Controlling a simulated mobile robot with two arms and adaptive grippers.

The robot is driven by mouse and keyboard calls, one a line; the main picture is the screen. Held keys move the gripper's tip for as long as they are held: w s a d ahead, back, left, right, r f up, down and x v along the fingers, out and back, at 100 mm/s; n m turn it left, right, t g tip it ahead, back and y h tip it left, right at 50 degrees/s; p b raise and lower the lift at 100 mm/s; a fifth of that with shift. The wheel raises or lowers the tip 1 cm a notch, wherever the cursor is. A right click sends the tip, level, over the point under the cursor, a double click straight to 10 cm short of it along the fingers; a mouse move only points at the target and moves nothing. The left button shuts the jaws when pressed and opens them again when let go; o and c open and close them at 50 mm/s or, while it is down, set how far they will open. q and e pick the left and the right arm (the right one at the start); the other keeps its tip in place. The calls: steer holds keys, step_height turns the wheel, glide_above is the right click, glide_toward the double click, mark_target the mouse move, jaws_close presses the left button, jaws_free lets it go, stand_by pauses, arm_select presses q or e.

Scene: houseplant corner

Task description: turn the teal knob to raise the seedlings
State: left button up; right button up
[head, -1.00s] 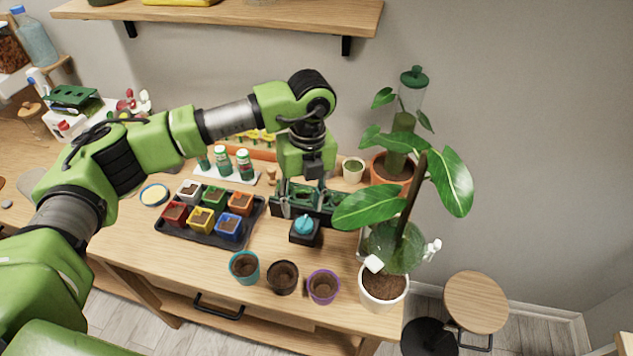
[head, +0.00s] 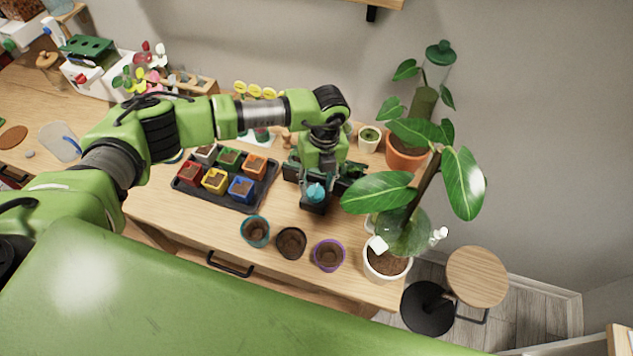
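The teal knob (head: 316,193) sits on top of a small dark box near the middle of the table. Behind it is a dark green rack-like device (head: 348,184), mostly hidden by my arm and a large leaf; I cannot make out seedlings in it. My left gripper (head: 322,172) points down just behind and above the knob. Its fingers are small and dark, so I cannot tell whether they are open or touch the knob. My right gripper is not in view.
Left of the knob is a black tray (head: 258,206) with several coloured pots. In front are a teal-rimmed pot (head: 255,232), a black pot (head: 291,243) and a purple pot (head: 329,256). A leafy plant in a white pot (head: 386,265) leans in close on the right.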

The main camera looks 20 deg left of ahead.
arm_select(q)
steer(key=shift+s+f, duration=0.1)
steer(key=shift+f, duration=0.95)
steer(key=shift+a, duration=0.1)
steer(key=c, duration=0.8)
steer(key=shift+c, duration=0.2)
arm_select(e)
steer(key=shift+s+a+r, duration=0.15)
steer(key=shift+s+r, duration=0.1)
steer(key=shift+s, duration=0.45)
arm_select(q)
steer(key=shift+f, duration=0.1)
